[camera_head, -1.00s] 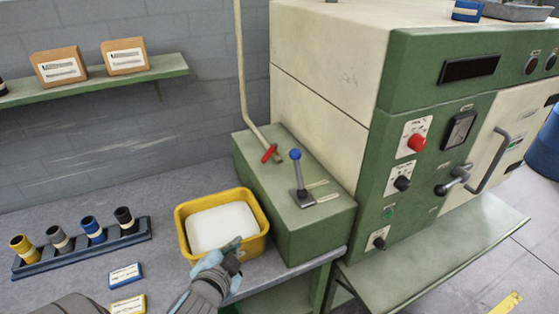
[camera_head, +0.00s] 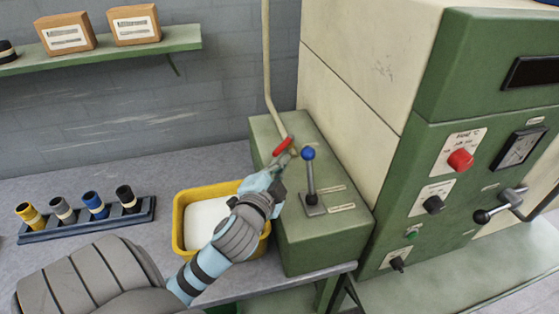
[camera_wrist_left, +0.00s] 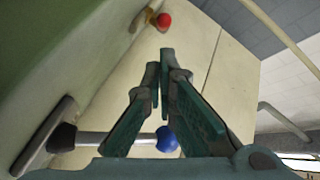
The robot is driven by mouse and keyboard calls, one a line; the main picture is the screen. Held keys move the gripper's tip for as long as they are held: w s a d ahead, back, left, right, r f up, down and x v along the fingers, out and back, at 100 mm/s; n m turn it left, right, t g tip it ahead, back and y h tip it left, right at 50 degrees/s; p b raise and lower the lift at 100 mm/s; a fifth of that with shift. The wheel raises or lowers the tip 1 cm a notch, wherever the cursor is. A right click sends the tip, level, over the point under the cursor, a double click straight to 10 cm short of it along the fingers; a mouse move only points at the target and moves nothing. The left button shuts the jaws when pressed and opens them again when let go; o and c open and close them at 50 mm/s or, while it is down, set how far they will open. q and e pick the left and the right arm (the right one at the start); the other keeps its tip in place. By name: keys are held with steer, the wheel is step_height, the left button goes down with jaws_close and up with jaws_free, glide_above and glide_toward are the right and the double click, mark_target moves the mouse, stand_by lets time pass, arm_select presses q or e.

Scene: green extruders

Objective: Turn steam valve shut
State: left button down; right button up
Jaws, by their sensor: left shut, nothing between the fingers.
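The steam valve's red handle (camera_head: 282,147) is at the low end of a cream pipe, at the far end of the green box. My left gripper (camera_head: 288,158) is shut and empty just below and beside the handle; I cannot tell whether they touch. In the left wrist view the shut fingers (camera_wrist_left: 160,65) hold nothing. A red rounded thing (camera_wrist_left: 164,20) lies beyond their tips; I cannot tell what it is. My right gripper is not in view.
A blue-knobbed lever (camera_head: 309,155) stands on the green box (camera_head: 325,235), close right of my gripper; its blue ball also shows in the left wrist view (camera_wrist_left: 167,139). A yellow bin (camera_head: 180,240) is below my left arm. The green-and-cream machine (camera_head: 365,90) rises at right.

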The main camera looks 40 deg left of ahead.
mark_target(283, 146)
arm_select(q)
steer(key=x, duration=0.6)
steer(key=shift+w+d, duration=0.2)
steer(key=shift+w, duration=0.2)
steer(key=shift+s, duration=0.3)
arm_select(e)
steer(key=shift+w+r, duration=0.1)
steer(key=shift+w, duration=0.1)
arm_select(q)
steer(key=shift+w+a+h, duration=0.1)
steer(key=shift+h, duration=0.2)
steer(key=shift+s+a+m+h+p, duration=0.25)
steer(key=shift+m+h+p, duration=0.15)
steer(key=shift+m+p, duration=0.1)
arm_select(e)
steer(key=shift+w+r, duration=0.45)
